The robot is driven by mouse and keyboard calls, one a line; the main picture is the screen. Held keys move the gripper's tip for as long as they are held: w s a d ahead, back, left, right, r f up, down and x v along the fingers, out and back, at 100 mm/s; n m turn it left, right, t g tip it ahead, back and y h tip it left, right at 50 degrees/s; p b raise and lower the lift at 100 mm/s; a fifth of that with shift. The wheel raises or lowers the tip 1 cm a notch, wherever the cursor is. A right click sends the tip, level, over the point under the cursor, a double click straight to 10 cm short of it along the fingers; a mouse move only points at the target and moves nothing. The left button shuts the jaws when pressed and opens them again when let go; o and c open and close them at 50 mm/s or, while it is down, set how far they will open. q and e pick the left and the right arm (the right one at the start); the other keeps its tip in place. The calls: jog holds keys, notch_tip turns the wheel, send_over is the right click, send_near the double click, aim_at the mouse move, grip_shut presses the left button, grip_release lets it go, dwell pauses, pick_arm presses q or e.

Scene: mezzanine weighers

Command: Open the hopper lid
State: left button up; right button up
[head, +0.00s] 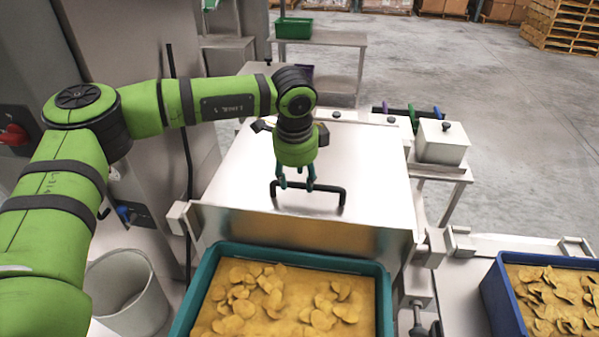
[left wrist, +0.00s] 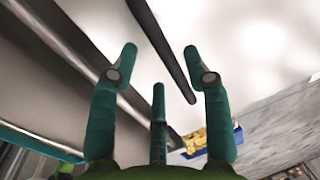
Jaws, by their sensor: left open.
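The hopper lid (head: 370,175) is a broad pale metal plate, lying closed over the hopper in the middle of the head view. Its black bar handle (head: 325,188) stands near the lid's front edge. My left gripper (head: 296,186) is above the handle, its teal fingers pointing down close to the bar. In the left wrist view the fingers (left wrist: 160,75) are spread apart, with the dark handle bar (left wrist: 163,45) passing between their tips. I cannot tell whether any finger touches it. My right gripper is not in view.
A teal crate (head: 182,322) of chips stands in front of the hopper, and a blue crate (head: 505,305) of chips is at the right. A grey bin (head: 130,290) stands at the lower left. A metal box with a knob (head: 442,142) sits right of the lid.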

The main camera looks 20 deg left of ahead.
pick_arm(q)
jog(key=shift+w+f, duration=0.25)
jog(key=shift+f, duration=0.7)
grip_shut()
jog(key=shift+r, duration=0.1)
jog(key=w+a+r+p, duration=0.1)
jog(key=w+r+p, duration=0.2)
jog(key=r, duration=0.7)
jog(key=w+a+r+p, duration=0.1)
jog(key=w+r+p, duration=0.1)
jog(key=w+r, duration=0.5)
jog(key=shift+r+p, duration=0.4)
jog(key=shift+r, duration=1.25)
